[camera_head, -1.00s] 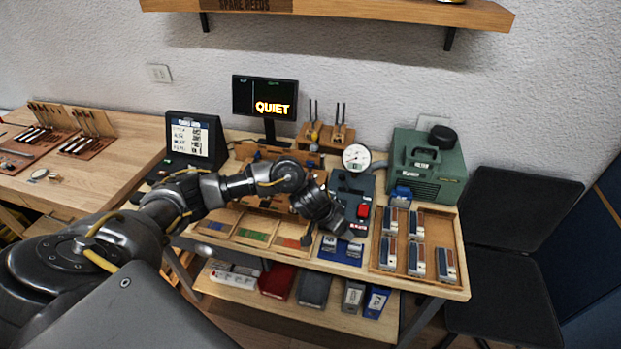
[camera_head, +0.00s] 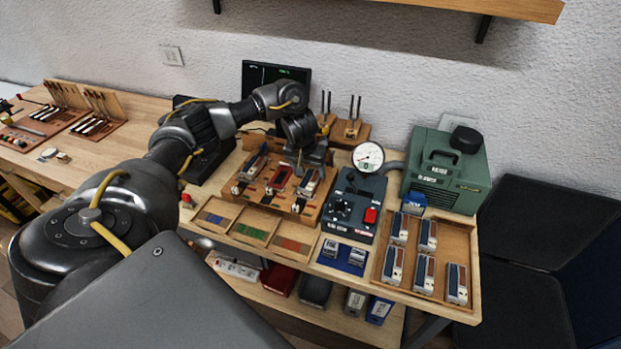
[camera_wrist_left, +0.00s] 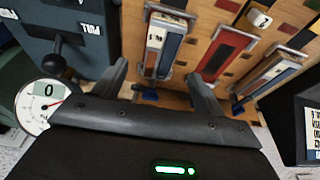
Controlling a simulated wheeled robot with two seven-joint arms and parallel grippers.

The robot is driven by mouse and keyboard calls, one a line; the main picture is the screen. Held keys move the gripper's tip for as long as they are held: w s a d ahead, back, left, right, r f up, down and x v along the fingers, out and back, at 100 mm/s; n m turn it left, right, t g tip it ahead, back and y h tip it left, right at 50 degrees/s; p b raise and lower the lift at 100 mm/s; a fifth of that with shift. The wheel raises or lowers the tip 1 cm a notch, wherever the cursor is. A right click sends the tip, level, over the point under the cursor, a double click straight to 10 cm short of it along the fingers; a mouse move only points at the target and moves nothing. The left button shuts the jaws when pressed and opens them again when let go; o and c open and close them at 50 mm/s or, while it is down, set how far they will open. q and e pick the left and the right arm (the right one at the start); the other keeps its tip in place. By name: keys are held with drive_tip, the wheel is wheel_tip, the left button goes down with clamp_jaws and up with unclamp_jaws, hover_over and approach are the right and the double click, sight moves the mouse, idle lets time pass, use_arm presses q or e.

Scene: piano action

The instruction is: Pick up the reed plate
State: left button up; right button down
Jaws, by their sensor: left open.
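A reed plate (camera_head: 309,184), pale with a blue strip, sits in the right slot of the wooden block (camera_head: 257,196). In the left wrist view this reed plate (camera_wrist_left: 158,50) lies between and just beyond my fingers. My left gripper (camera_head: 306,166) is open above the block's right side; in the left wrist view its fingers (camera_wrist_left: 160,85) are apart with nothing held. The block's middle slot (camera_head: 279,180) shows red. Another plate (camera_head: 254,164) is in the left slot. My right gripper is not in view.
A tray (camera_head: 471,228) on the right holds several similar plates. A blue pad (camera_head: 350,268) with two plates lies at the front edge. A control box (camera_head: 352,212) with a gauge (camera_head: 368,158) stands close right of the block. A green machine (camera_head: 449,170) is behind the tray.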

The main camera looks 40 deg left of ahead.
sight(310, 179)
use_arm(q)
drive_tip(key=shift+w+f, duration=0.15)
drive_tip(key=shift+f, duration=0.3)
drive_tip(key=b+x, duration=0.2)
drive_tip(key=x, duration=0.2)
drive_tip(key=shift+a+f, duration=0.1)
drive_tip(key=shift+f, duration=0.1)
drive_tip(key=shift+w+f, duration=0.15)
drive_tip(key=shift+f, duration=0.15)
drive_tip(key=shift+r, duration=0.1)
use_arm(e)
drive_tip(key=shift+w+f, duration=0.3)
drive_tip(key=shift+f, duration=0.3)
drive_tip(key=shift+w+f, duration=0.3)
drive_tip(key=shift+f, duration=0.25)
use_arm(q)
drive_tip(key=c, duration=1.1)
